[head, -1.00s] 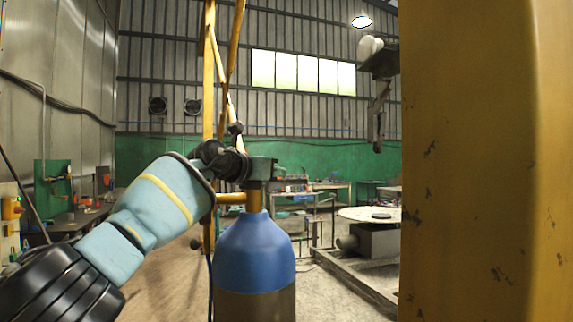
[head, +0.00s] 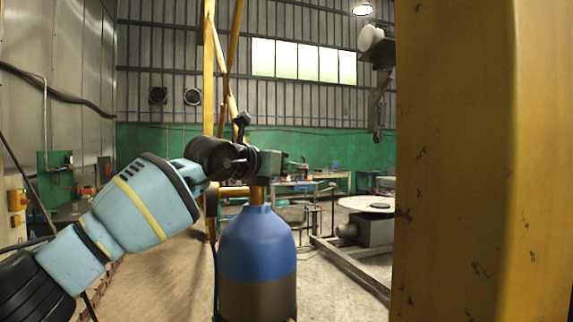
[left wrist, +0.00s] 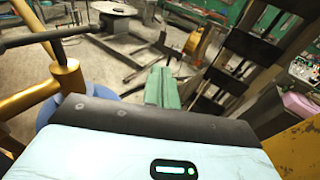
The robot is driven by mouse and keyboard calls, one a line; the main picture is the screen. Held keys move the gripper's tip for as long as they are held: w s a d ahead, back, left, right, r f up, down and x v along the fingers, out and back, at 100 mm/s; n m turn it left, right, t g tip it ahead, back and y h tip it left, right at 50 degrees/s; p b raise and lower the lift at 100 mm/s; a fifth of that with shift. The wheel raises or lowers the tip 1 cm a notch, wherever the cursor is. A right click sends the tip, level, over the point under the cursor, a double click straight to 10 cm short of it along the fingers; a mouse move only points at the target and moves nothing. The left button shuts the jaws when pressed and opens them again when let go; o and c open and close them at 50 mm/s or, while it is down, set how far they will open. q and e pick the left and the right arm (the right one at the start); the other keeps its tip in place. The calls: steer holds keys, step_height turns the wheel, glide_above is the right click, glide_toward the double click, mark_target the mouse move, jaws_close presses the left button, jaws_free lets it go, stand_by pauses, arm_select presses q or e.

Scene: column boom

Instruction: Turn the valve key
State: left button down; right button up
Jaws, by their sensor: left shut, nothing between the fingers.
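A blue gas cylinder (head: 258,245) with a dark lower body stands upright in the head view. A brass valve (head: 258,193) tops it. The black valve key (head: 241,120) rises behind my left gripper, and most of it is hidden there. In the left wrist view, the key (left wrist: 50,36) is a black crossbar on a short stem above the brass valve (left wrist: 68,78). My left gripper (head: 281,165) is shut and empty, with its green fingers at the valve's height. In the left wrist view, the fingers (left wrist: 162,86) are to the right of the key, apart from it.
A yellow, chipped column (head: 460,160) fills the right side of the head view. Yellow poles (head: 209,80) stand behind the cylinder. A low round-topped table (head: 368,204) is beyond, at right. Open floor (head: 165,275) lies left of the cylinder.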

arm_select(q)
steer(key=shift+s+d+r, duration=0.1)
steer(key=shift+s+d, duration=0.05)
steer(key=shift+s, duration=0.35)
steer(key=shift+s+d+r, duration=0.1)
steer(key=shift+s+d, duration=0.05)
steer(key=shift+s, duration=0.35)
